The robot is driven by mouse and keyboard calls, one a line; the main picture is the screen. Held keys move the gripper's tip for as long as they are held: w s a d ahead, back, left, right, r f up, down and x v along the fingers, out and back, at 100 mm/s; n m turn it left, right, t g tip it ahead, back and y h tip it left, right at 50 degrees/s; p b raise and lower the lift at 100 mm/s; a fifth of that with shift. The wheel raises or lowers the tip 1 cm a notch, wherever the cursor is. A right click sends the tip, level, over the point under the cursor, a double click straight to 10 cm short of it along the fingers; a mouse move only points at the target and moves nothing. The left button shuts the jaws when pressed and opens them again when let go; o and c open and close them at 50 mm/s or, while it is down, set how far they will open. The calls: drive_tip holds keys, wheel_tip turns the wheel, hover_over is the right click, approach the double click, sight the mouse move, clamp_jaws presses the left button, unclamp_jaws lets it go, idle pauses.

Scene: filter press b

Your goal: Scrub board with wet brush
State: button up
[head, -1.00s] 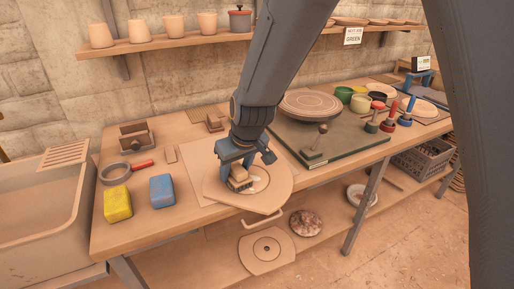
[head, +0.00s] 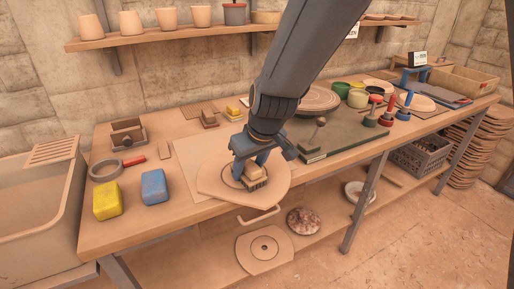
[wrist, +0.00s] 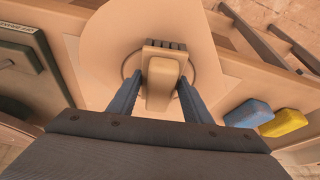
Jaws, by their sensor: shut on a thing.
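My gripper (head: 250,170) is shut on a small wooden scrub brush with a pale block handle (head: 254,171). In the wrist view the brush (wrist: 163,82) sits between the two blue fingers, its dark bristles at the far end. The brush is over the middle of a round tan board (head: 212,180) with cut-off edges and a ring mark. It looks to be touching the board, though the contact is hidden. The board (wrist: 112,30) lies on the bench and overhangs its front edge. I cannot tell whether the brush is wet.
A yellow sponge (head: 107,201) and a blue sponge (head: 154,187) lie left of the board, near a sink (head: 35,220). A dark green slab (head: 350,135) with a small tool on it is to the right.

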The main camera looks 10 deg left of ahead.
sight(254, 163)
drive_tip(key=shift+s+d+f+b, duration=0.15)
drive_tip(key=shift+d+b, duration=0.3)
drive_tip(key=shift+d, duration=0.4)
wheel_tip(254, 163, up, 3)
drive_tip(key=shift+f+p, duration=0.1)
drive_tip(key=shift+p, duration=0.7)
drive_tip(key=shift+s+r+p, duration=0.15)
drive_tip(key=shift+r+p, duration=0.15)
drive_tip(key=shift+r, duration=0.1)
drive_tip(key=shift+r+p, duration=1.8)
drive_tip(key=shift+r, duration=0.65)
